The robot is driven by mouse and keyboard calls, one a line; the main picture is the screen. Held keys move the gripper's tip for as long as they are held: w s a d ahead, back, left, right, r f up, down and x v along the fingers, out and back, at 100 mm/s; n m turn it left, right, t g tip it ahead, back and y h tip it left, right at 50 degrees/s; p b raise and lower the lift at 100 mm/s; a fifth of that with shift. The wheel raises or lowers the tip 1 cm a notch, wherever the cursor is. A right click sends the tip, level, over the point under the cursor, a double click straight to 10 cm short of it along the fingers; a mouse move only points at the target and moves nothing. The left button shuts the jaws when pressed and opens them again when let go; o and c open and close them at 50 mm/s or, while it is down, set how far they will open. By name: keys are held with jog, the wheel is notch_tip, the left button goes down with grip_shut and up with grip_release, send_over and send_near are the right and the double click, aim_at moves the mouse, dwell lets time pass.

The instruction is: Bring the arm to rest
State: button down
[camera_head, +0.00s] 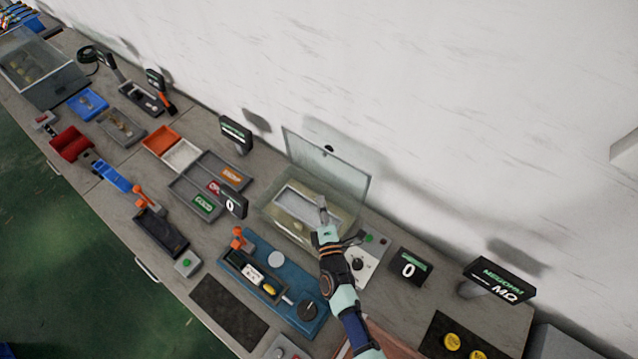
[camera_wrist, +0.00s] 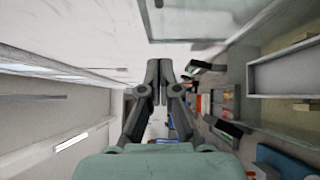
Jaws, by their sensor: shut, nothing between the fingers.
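My gripper (camera_head: 322,203) is in the head view above the front right part of an open clear box (camera_head: 273,214) with a white tray (camera_head: 298,206) inside. The wrist view shows my gripper (camera_wrist: 159,66) with its two fingers together and nothing between them. My arm reaches up from the bottom of the head view. The clear lid (camera_head: 335,165) of the box stands raised behind the gripper. I cannot tell the exact height of the fingers over the box.
A blue fixture (camera_head: 308,325) with a black knob lies left of my arm. A small black display (camera_head: 409,268) and a larger display (camera_head: 500,278) stand to the right. Grey trays with labels (camera_head: 208,187) lie left of the box. A white wall rises behind the bench.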

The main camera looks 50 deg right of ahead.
jog(key=shift+s+a, duration=0.25)
